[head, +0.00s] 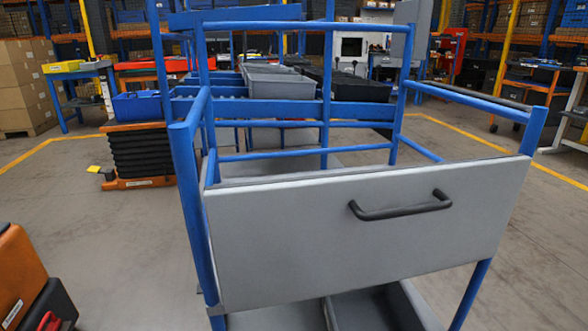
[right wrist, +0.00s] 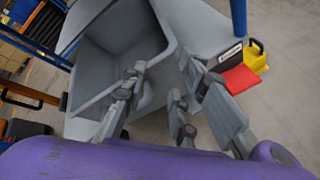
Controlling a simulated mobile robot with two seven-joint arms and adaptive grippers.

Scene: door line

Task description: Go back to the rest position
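A blue-framed structure stands close in front of me in the head view, with a grey front panel (head: 350,235) and a black handle (head: 400,207). Neither gripper shows in the head view. In the right wrist view my right gripper (right wrist: 162,70) is open, with a clear gap between its fingers and nothing held. Beyond the fingers is a grey open bin (right wrist: 90,70), which looks empty. I cannot tell whether the fingers touch it. My left gripper is out of view.
Below the panel, a grey bin (head: 375,308) partly shows. A black and orange lift unit (head: 137,155) stands left behind the frame. An orange and black object (head: 22,275) is at lower left. Grey floor (head: 110,245) is open at left. The wrist view shows a red item (right wrist: 240,80).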

